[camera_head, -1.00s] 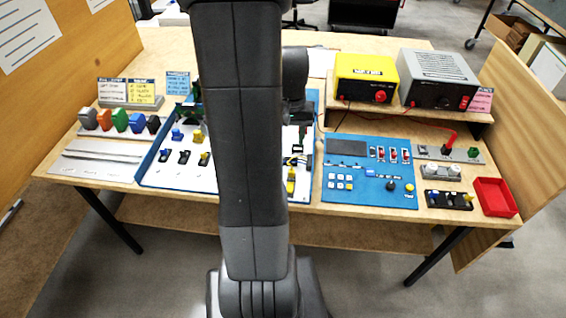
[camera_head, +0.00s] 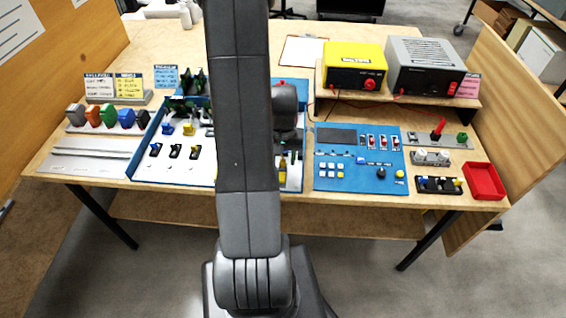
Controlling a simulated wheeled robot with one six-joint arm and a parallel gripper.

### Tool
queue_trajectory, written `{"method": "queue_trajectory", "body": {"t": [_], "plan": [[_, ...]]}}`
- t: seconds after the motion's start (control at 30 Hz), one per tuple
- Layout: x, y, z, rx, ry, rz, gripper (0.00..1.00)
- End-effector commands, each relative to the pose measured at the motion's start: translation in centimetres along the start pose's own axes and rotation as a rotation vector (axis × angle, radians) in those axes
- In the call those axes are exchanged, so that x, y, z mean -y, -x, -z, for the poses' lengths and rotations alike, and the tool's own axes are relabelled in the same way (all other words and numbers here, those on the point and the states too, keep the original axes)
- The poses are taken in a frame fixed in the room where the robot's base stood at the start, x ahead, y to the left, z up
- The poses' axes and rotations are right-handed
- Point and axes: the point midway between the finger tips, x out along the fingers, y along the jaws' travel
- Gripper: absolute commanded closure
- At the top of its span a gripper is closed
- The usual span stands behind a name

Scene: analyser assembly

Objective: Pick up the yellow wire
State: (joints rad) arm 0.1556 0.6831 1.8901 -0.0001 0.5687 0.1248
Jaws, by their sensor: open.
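A small yellow piece (camera_head: 283,168) shows on the white panel of the blue-framed board, just right of my arm. I cannot tell if it is the yellow wire or a connector on it. Another yellow piece (camera_head: 188,129) sits on the same board, left of my arm. My arm column covers the middle of the board. My gripper (camera_head: 291,143) shows only in part, below the dark wrist, above the right part of the board. Its fingers are small and dark, and nothing is visibly held in them.
A blue control panel (camera_head: 345,180) lies right of the board. A yellow power unit (camera_head: 353,68) and a grey unit (camera_head: 425,70) stand on a raised shelf (camera_head: 400,97). A red tray (camera_head: 484,181) is at the right. Coloured connectors (camera_head: 108,116) stand at the left.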

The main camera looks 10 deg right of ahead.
Motion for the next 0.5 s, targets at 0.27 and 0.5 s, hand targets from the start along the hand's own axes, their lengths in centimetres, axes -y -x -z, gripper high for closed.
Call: {"method": "queue_trajectory", "body": {"t": [0.27, 0.5], "plan": [[0.03, -1.03, -0.02, -0.001, 0.0, 0.0, 0.58], [0.03, -1.01, -0.02, 0.0, 0.0, 0.0, 0.82]]}}
